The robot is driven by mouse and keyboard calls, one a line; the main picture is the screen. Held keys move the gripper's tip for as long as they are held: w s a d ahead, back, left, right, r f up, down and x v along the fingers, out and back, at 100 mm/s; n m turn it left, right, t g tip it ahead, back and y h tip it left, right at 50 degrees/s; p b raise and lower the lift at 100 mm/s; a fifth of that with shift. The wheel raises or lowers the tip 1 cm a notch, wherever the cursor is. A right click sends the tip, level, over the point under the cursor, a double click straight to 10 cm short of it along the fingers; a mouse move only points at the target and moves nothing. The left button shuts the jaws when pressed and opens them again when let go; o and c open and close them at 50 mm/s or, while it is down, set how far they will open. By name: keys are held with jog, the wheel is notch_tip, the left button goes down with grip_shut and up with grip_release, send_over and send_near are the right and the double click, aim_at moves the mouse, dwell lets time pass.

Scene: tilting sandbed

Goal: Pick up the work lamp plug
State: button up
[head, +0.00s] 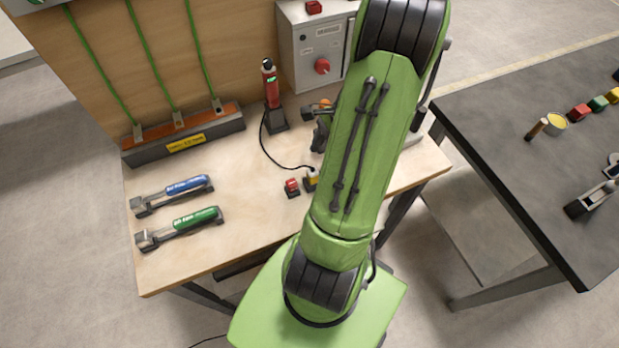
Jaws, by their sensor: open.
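The work lamp (271,86) is red and stands upright on a black base at the back of the wooden bench. Its thin black cable runs forward to a small yellow-and-black plug (311,178), which lies on the bench right beside my arm. Part of the plug may be hidden by the arm. My gripper (316,127) shows only in part, as dark pieces at the left edge of my green arm, behind the plug in the picture. It is open and apart from the plug. Most of it is hidden by the arm.
A small red-and-black block (292,187) sits just left of the plug. A blue tool (180,191) and a green tool (187,225) lie at left. A grey cabinet (310,55) stands behind. A dark table (510,130) is at right.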

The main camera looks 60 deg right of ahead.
aim_at(315, 168)
jog(key=b+x, duration=0.1)
jog(key=x, duration=0.6)
grip_shut()
